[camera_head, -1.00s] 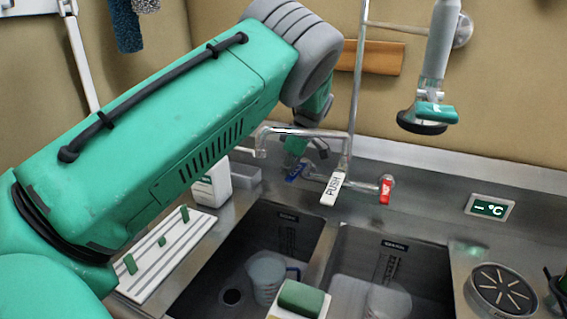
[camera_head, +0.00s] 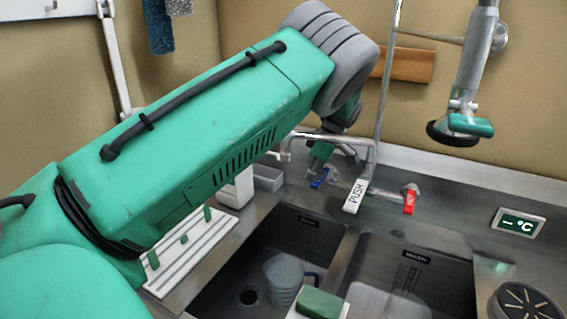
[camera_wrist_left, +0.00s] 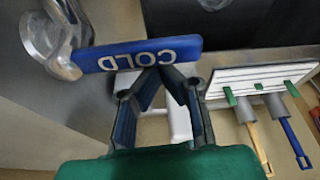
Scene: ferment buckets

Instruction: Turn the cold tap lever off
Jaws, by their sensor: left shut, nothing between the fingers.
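The blue cold tap lever (camera_head: 319,178) is on the left end of the tap over the sinks. In the left wrist view the lever (camera_wrist_left: 120,58) crosses the upper left, its COLD lettering upside down, joined to a chrome tap body. My left gripper (camera_wrist_left: 160,72) is shut and empty. Its fingertips meet at the lever's lower edge near its free end; I cannot tell whether they touch it. In the head view the left gripper (camera_head: 322,154) is small, just above the lever and partly hidden by my forearm. My right gripper is not in view.
A red lever (camera_head: 410,199) and a white PUSH lever (camera_head: 356,195) stand to the right. A chrome spout (camera_head: 330,140) and a hanging sprayer (camera_head: 462,124) are near. Below are two sink basins, one holding a bucket (camera_head: 284,278). A white ribbed board (camera_head: 190,250) lies at left.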

